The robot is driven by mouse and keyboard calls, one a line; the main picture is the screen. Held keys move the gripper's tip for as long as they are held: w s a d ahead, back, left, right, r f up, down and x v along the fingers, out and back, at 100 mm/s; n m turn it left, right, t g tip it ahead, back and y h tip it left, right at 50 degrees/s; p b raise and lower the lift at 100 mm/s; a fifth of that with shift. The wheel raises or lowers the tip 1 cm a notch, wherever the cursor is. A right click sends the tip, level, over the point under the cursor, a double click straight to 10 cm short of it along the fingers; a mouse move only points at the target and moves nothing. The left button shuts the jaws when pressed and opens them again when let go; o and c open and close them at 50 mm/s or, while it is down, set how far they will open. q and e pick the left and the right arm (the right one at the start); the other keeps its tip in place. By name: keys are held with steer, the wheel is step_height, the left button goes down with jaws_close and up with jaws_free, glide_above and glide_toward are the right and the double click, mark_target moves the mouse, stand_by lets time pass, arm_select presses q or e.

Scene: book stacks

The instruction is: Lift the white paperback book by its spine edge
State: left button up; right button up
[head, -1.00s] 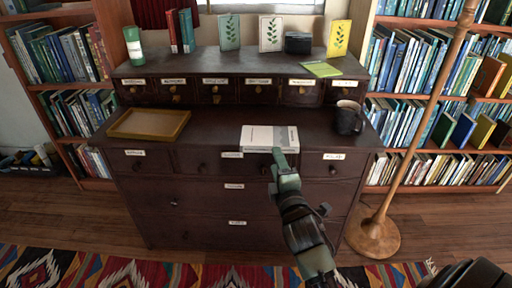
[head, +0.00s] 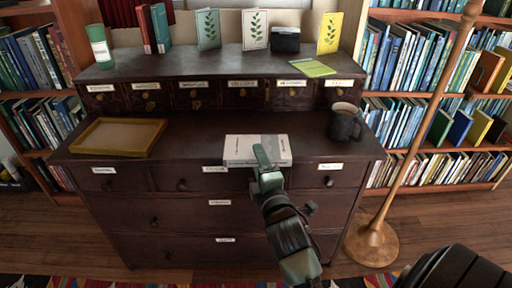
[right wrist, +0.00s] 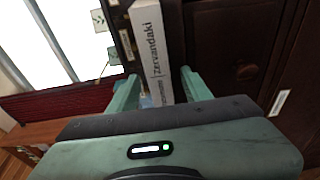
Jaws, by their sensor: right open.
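The white paperback book (head: 242,149) lies flat near the front edge of the dark dresser top, with its spine facing me. In the right wrist view the lettered white spine (right wrist: 154,50) runs between my two green fingers. My right gripper (head: 263,162) is at the book's front edge in the head view, and one finger overlaps the cover. The fingers (right wrist: 159,82) stand apart on either side of the spine, with the right one visibly clear of it. Whether the left finger touches the book I cannot tell. My left gripper is not in view.
An empty yellow-rimmed tray (head: 117,150) lies left of the book. A dark mug (head: 345,125) stands to its right. A wooden lamp pole (head: 424,130) stands at the right.

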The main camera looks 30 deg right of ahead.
jaws_close()
stand_by(1.4)
